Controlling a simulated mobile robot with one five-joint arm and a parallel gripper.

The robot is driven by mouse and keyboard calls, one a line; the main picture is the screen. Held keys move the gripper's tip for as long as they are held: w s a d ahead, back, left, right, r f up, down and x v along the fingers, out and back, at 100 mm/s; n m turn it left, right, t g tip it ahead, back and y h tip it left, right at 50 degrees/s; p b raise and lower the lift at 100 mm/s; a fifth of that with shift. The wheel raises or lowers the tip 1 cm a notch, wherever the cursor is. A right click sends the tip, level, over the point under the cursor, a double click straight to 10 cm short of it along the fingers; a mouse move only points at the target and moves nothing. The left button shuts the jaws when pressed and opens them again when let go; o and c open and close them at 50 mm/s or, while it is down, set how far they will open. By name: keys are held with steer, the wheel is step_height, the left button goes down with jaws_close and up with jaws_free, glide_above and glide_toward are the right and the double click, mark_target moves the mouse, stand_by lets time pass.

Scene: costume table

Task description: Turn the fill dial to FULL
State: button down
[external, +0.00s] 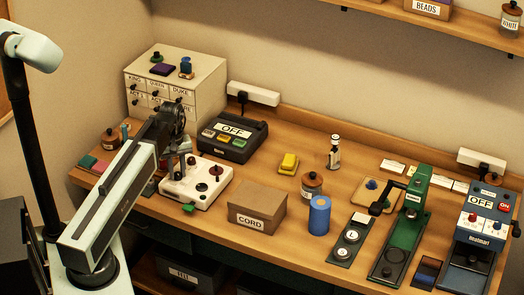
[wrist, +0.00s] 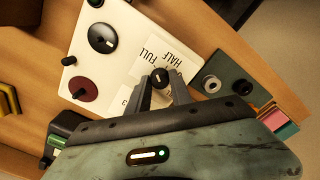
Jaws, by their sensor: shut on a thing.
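The fill dial is a small dark knob (wrist: 160,76) with a pale mark, on a white panel (wrist: 118,30). In the wrist view it sits between my fingertips, beside a white card lettered FULL (wrist: 152,50) and HALF (wrist: 172,60); a third label is partly hidden by a finger. Where the dial's mark points is too small to tell. My gripper (wrist: 161,84) is shut on the dial. In the external view the panel (external: 210,194) stands at the left of the table, and my gripper (external: 174,172) reaches down to its left part, hiding the dial.
The panel also bears a black knob (wrist: 102,38) and a dark red disc (wrist: 83,89). A dark plate with round fittings (wrist: 226,80) lies close by. A cardboard box marked CORD (external: 257,207) stands right of the panel, a drawer cabinet (external: 200,80) and a switch box (external: 232,140) behind.

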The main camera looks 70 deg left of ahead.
mark_target(177, 173)
stand_by(0.3)
steer(key=c, duration=1.1)
jaws_free()
steer(key=shift+c, duration=0.2)
steer(key=shift+r, duration=0.1)
step_height(177, 173, up, 8)
steer(key=p, duration=0.8)
steer(key=shift+f, duration=0.25)
